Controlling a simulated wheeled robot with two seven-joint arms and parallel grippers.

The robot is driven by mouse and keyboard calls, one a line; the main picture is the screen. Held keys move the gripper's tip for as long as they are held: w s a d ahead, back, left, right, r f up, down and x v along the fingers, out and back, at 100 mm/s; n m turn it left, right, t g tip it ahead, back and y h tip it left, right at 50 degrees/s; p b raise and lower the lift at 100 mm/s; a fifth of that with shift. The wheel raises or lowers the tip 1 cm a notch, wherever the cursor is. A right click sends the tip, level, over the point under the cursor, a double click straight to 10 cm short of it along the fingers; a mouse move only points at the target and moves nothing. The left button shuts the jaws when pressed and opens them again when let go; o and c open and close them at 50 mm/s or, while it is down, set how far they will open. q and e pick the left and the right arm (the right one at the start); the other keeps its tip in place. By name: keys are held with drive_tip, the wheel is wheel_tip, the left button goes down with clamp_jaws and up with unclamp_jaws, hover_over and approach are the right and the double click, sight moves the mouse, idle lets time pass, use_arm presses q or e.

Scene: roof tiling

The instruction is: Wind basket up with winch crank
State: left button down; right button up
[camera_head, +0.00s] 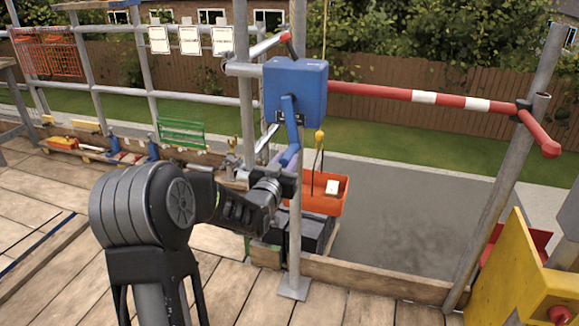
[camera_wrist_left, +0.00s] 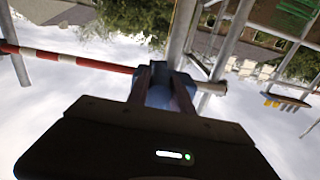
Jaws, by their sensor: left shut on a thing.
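The blue winch (camera_head: 297,88) is fixed to a scaffold pole. Its blue crank (camera_head: 291,125) hangs down from the front of the housing, with its handle at the low end. My left gripper (camera_head: 287,172) is shut on the crank handle, just below the housing. In the left wrist view blue shows between my fingers (camera_wrist_left: 160,82). The orange basket (camera_head: 327,201) hangs on a rope below a yellow hook part (camera_head: 319,137), behind the pole and beyond the deck edge. A pale item (camera_head: 333,187) shows in it. My right gripper is out of view.
A red and white bar (camera_head: 425,97) spans right of the winch. Dark boxes (camera_head: 316,230) stand by the pole's foot. A yellow thing (camera_head: 510,275) stands at the right. Several tools lie along the left edge; planks (camera_head: 240,290) in front are bare.

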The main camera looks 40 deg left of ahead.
use_arm(q)
drive_tip(key=shift+a, duration=0.1)
drive_tip(key=c, duration=1.1)
unclamp_jaws()
drive_tip(key=shift+s+f, duration=0.1)
drive_tip(key=v, duration=0.7)
drive_tip(key=shift+s, duration=0.35)
